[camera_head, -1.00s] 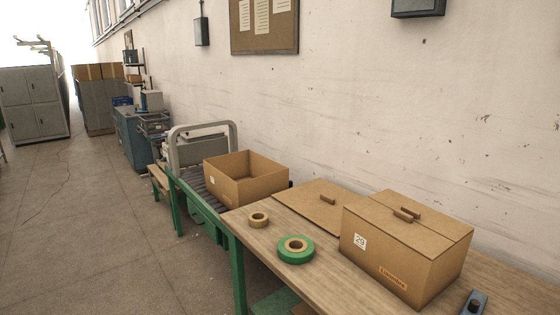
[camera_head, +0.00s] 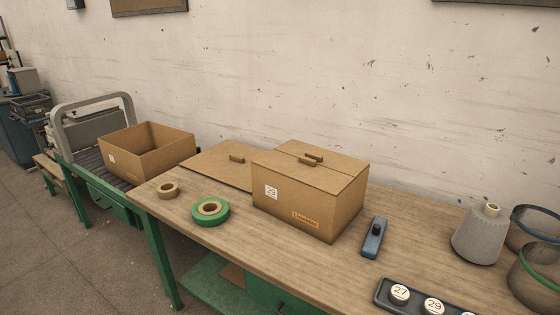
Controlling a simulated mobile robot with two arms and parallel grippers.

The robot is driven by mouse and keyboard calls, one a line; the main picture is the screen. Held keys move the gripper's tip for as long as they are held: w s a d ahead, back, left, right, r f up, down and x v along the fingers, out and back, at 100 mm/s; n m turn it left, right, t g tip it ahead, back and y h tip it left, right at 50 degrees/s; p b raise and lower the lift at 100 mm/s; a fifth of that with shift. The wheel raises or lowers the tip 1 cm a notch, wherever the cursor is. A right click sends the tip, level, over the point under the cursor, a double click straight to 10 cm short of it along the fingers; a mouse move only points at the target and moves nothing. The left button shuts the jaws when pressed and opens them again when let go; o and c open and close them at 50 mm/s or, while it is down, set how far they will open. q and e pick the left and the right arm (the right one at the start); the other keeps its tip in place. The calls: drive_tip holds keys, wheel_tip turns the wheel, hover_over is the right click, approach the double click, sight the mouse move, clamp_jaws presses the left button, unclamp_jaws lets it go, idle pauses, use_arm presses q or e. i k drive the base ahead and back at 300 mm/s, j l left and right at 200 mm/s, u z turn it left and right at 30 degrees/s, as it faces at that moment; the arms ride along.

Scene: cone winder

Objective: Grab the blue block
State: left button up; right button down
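A blue block (camera_head: 373,240) with a dark knob on top lies on the wooden table, just right of the closed cardboard box marked 29 (camera_head: 310,200). It is long and narrow, with its length running away from me, and stands apart from the box. Neither of my grippers shows in the head view.
The table (camera_head: 300,262) also holds a green tape roll (camera_head: 210,212), a small tan roll (camera_head: 168,190), a flat cardboard lid (camera_head: 215,160), a grey cone (camera_head: 480,235) and a tray of numbered discs (camera_head: 385,298). An open box (camera_head: 150,155) sits on the conveyor at left.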

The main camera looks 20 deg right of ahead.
sight(370, 250)
drive_tip(key=z, duration=1.35)
